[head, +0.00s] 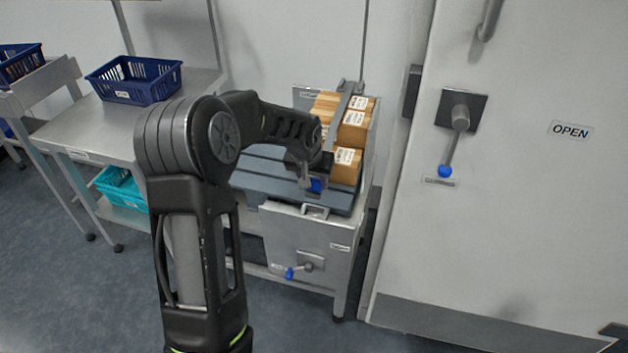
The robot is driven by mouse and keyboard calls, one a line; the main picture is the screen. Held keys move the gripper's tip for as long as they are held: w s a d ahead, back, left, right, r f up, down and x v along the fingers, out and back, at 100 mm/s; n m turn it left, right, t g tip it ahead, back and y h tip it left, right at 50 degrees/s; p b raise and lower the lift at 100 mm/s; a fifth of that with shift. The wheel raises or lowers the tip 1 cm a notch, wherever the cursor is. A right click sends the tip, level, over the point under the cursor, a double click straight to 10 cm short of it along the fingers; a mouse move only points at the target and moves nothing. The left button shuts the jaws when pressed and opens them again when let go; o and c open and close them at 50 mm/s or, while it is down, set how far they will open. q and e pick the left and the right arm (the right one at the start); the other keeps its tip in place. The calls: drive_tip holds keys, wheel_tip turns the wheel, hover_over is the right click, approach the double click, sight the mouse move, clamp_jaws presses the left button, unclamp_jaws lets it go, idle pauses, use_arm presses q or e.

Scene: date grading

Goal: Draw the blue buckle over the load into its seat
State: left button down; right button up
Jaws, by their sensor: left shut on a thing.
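The blue buckle (315,186) is between the fingers of my left gripper (309,179), which is shut on it at the front of the load. The load is several brown cartons (352,126) with white labels, stacked on the right part of a slatted grey deck (262,170). A grey strap (344,103) runs from the back over the cartons toward the gripper. My gripper and wrist hide part of the strap and buckle. I cannot make out the buckle's seat. My right gripper is not in view.
The cart's front panel has a grey handle (315,211) and a blue-tipped lever (290,273). A door with a blue-knobbed lever (445,171) stands at right. A steel table (72,128) at left bears a blue basket (134,80); a teal basket (122,188) sits below.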

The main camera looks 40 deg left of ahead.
sight(313, 190)
use_arm(q)
drive_tip(key=shift+f+b, duration=1.55)
drive_tip(key=shift+f, duration=0.85)
drive_tip(key=shift+f+b, duration=1.45)
drive_tip(key=shift+f, duration=0.4)
drive_tip(key=shift+f, duration=0.15)
drive_tip(key=c, duration=0.8)
unclamp_jaws()
drive_tip(key=shift+o, duration=0.2)
drive_tip(key=v, duration=0.7)
drive_tip(key=shift+s+d+r, duration=0.1)
drive_tip(key=shift+s+r, duration=0.05)
drive_tip(key=shift+r, duration=0.2)
